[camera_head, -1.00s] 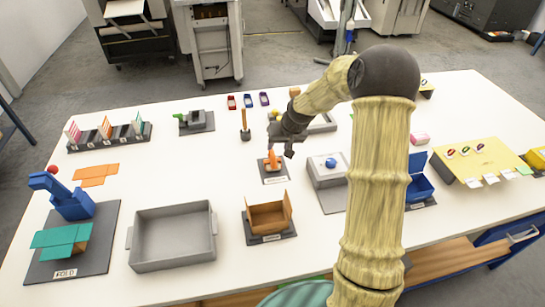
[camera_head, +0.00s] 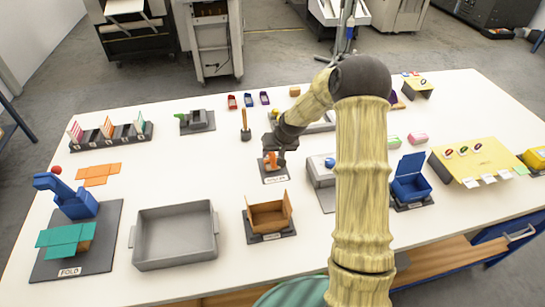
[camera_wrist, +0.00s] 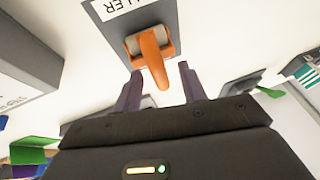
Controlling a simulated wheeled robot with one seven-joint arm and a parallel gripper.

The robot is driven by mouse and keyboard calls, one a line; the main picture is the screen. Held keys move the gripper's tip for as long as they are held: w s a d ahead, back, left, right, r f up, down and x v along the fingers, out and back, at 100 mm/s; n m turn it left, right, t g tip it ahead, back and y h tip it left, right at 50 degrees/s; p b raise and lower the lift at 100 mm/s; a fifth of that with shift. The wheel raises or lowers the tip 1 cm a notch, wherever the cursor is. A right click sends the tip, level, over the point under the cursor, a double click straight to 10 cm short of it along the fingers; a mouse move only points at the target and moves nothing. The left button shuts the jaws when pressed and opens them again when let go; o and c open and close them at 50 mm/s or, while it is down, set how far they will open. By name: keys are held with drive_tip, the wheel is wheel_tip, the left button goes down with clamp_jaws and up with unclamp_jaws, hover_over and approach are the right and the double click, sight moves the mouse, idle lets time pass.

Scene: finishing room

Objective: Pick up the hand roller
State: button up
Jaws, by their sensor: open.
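The hand roller (camera_head: 270,161) has an orange handle and sits on a dark labelled mat (camera_head: 275,178) near the middle of the white table. In the wrist view the orange handle (camera_wrist: 153,55) points toward my gripper, and part of the label on the mat (camera_wrist: 165,17) shows beyond it. My gripper (camera_head: 277,151) is directly at the roller in the head view. In the wrist view my gripper (camera_wrist: 157,80) is open, with one finger on each side of the handle's near end. I cannot tell whether the fingers touch it. The roller's far parts are partly hidden.
An open cardboard box (camera_head: 268,215) stands in front of the mat, and a grey bin (camera_head: 174,265) lies front left. A grey block-like station (camera_head: 322,178) is close on the right. A wooden-handled tool (camera_head: 245,127) stands behind left. Bare table lies left of the mat.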

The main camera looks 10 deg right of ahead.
sight(274, 153)
clamp_jaws()
drive_tip(key=shift+r, duration=0.1)
wheel_tip(274, 153, up, 18)
drive_tip(key=b, duration=0.2)
idle(0.4)
drive_tip(key=shift+w, duration=0.1)
drive_tip(key=c, duration=0.7)
unclamp_jaws()
drive_tip(key=shift+s, duration=0.2)
clamp_jaws()
drive_tip(key=shift+w, duration=0.15)
